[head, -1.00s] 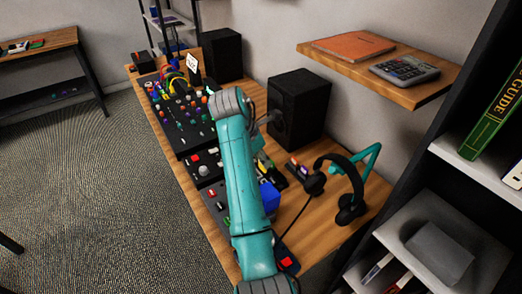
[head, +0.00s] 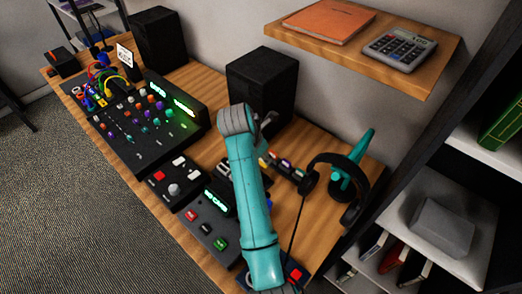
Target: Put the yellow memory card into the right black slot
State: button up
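My teal arm reaches across the desk in the head view. Its grey wrist (head: 264,122) is over the desk in front of the right speaker, and the gripper's fingers are hidden or too small to make out. A black holder (head: 290,173) with small coloured pieces in it lies just right of my forearm. A small yellowish piece shows at the forearm's right edge, partly hidden; I cannot tell whether it is the yellow memory card. I cannot make out which opening is the right black slot.
Black headphones (head: 353,190) hang on a teal stand (head: 364,146) at the desk's right. Two black speakers stand at the back, one here (head: 262,88). A mixer (head: 137,122) and control panels (head: 173,181) fill the left and front. A wooden shelf (head: 436,83) overhangs the right back.

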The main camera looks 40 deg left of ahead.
jog(key=shift+f, duration=2.35)
jog(key=shift+f, duration=1.5)
dwell(0.8)
jog(key=o, duration=1.4)
notch_tip(320, 180, up, 7)
dwell(0.8)
dwell(0.4)
